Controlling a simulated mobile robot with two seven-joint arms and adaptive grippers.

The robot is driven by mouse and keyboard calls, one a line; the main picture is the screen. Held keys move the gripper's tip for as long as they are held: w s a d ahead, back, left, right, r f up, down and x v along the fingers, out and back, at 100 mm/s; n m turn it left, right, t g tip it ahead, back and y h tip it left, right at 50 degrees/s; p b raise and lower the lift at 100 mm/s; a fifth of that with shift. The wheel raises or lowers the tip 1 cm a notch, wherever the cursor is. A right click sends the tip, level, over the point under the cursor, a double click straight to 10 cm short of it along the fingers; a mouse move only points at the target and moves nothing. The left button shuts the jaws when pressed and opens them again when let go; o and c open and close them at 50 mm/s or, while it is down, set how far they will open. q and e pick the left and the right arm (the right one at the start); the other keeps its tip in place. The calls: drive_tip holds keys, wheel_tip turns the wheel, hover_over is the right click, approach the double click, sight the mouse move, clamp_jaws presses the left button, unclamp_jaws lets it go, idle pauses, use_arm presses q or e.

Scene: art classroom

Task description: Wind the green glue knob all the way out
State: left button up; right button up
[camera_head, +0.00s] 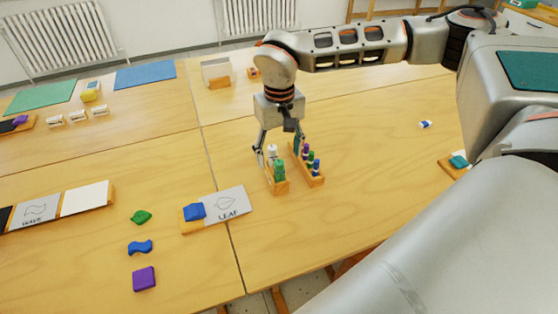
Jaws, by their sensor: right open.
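My right gripper (276,150) is open and points down over two small wooden racks on the table. Its fingers straddle the white-topped piece in the left rack (280,187). A green glue piece (280,170) stands upright in that rack, just in front of the white-topped piece (272,151). The right rack (318,181) holds a row of purple, green (311,157) and blue (316,166) glue pieces. I cannot tell whether the fingers touch anything. Which green piece is the knob is not clear at this size. My left gripper is not in view.
A LEAF card (230,202) with a blue block (194,211) lies left of the racks. Loose green, blue and purple shapes (144,278) lie nearer. A small blue-and-white item (425,124) lies to the right. The table between it and the racks is clear.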

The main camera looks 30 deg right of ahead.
drive_tip(key=shift+f, duration=1.15)
idle(0.4)
drive_tip(key=c, duration=1.5)
drive_tip(key=shift+m, duration=0.6)
drive_tip(key=shift+m+p, duration=0.3)
